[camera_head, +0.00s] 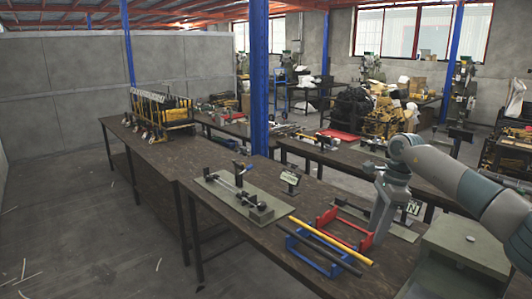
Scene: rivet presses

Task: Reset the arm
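My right arm comes in from the right edge, bends at a grey joint and points down over the workbench (300,200). My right gripper (378,232) is at its lower end, near a red and blue rack (345,225). Its fingertips are too small and dark to tell whether they are open or shut, or whether they touch anything. A yellow bar (330,241) and a dark bar lie across the rack, to the left of the gripper. My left gripper is not in view.
A grey-green plate with a metal fixture (243,195) lies on the bench to the left. A small sign (290,179) stands behind it. A blue post (259,80) rises behind the bench. A grey-green box (465,246) is at the lower right. Open floor is at the left.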

